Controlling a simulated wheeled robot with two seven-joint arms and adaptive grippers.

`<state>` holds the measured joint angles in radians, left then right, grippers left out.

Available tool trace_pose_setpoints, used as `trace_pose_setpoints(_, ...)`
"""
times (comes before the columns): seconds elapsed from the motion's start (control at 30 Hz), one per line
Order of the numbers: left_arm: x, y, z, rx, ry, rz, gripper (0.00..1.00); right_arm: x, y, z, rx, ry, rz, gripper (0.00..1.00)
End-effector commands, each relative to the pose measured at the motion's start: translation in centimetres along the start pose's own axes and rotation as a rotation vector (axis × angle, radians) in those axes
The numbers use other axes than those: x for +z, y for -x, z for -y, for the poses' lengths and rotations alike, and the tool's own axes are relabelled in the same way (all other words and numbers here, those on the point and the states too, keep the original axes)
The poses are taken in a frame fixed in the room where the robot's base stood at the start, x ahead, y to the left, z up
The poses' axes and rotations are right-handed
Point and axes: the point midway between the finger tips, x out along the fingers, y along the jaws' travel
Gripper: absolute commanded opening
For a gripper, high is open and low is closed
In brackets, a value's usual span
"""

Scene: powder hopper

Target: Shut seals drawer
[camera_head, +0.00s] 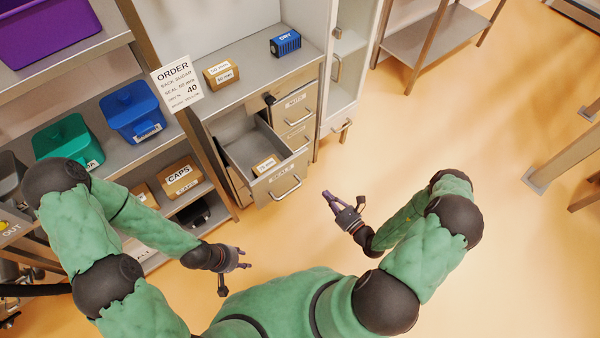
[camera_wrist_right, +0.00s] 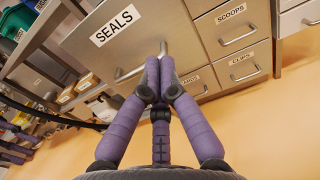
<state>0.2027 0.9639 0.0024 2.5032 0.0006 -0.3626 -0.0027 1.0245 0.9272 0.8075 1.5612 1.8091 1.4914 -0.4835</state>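The seals drawer (camera_head: 281,181) is pulled out from the grey cabinet. Its front carries a SEALS label and a bar handle, and both also show in the right wrist view, with the label (camera_wrist_right: 115,25) at the upper left. A small tan box with a white label (camera_head: 265,166) lies inside the drawer, near its front. My right gripper (camera_head: 329,196) is to the right of the handle. In the right wrist view its purple fingers (camera_wrist_right: 158,66) are together, with nothing seen between them, and overlap the handle; contact is unclear. My left gripper (camera_head: 246,259) is lower left of the drawer, apart from it; its finger gap is unclear.
Other drawers (camera_head: 297,118) right of the open one look shut. A tan box (camera_head: 221,74) and a blue DRY box (camera_head: 286,43) stand on the cabinet top. A tall cabinet (camera_head: 345,70) with handles stands to the right.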

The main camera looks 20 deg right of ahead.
Motion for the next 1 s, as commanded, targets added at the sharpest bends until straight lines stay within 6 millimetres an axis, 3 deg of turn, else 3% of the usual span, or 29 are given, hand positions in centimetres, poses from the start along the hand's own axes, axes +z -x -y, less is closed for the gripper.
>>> trace_pose_setpoints(0.17,0.0,-0.2,0.1,0.0,0.0,0.0,0.4,0.1,-1.9,-0.2,0.007,0.001,0.002,0.0)
trace_pose_setpoints(0.7,-0.1,-1.8,0.7,0.0,0.0,0.0,0.4,0.0,-11.1,-0.3,0.011,0.0,0.002,0.0)
trace_pose_setpoints(1.0,-0.1,-2.3,0.8,0.0,0.0,0.0,0.4,0.0,-13.6,-0.3,0.007,-0.002,-0.001,0.0)
